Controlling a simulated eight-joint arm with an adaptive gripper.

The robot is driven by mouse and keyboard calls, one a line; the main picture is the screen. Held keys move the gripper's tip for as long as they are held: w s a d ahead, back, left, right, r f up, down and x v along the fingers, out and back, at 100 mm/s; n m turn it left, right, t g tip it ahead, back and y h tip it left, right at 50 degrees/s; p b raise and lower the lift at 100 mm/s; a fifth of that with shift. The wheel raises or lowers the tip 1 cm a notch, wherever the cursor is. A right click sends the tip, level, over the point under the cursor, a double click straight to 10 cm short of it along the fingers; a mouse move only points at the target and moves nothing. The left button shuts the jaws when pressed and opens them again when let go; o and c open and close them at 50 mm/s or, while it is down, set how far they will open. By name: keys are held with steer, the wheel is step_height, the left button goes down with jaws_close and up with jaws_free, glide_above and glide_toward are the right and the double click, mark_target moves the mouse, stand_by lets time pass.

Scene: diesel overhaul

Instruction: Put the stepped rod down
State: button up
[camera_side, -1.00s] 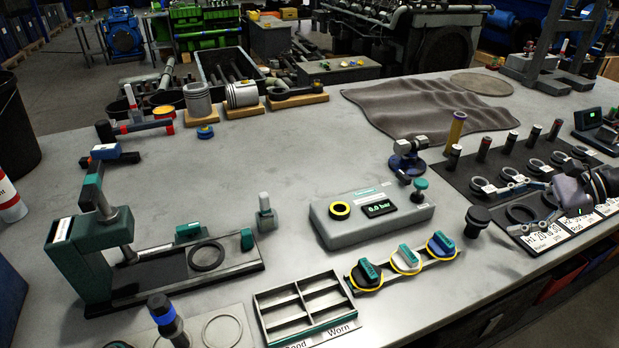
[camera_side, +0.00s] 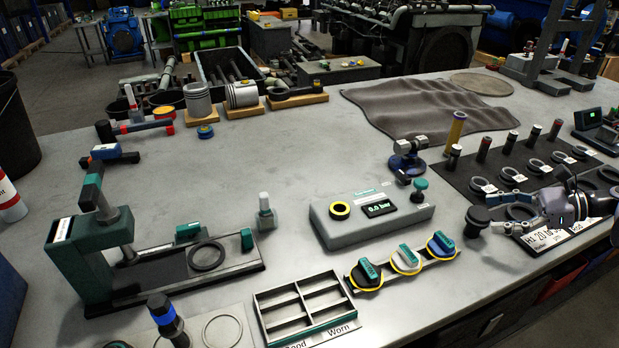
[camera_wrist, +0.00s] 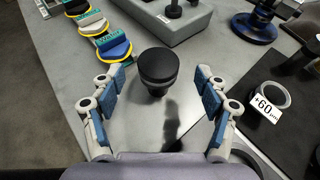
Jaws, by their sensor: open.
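My gripper (camera_side: 508,224) is low at the right front of the bench, pointing left. In the wrist view my gripper (camera_wrist: 158,88) is open, with blue finger pads well apart. A dark post with a wide round black cap and narrower body (camera_side: 477,216) stands upright on the bench by the fingertips. In the wrist view this post (camera_wrist: 157,70) shows between and just ahead of the pads, with gaps on both sides. It may be the stepped rod; its lower steps are hidden from above. Nothing is held.
A dark mat (camera_side: 478,180) with rings, pins and labels lies right of the post. A grey pressure box (camera_side: 372,222) and a rack of coloured-ring knobs (camera_side: 405,262) stand to its left. The bench's front edge is close.

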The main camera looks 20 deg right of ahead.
mark_target(487, 214)
steer(key=x, duration=0.4)
steer(key=shift+s+a+f, duration=0.1)
steer(key=shift+f, duration=0.05)
jaws_close()
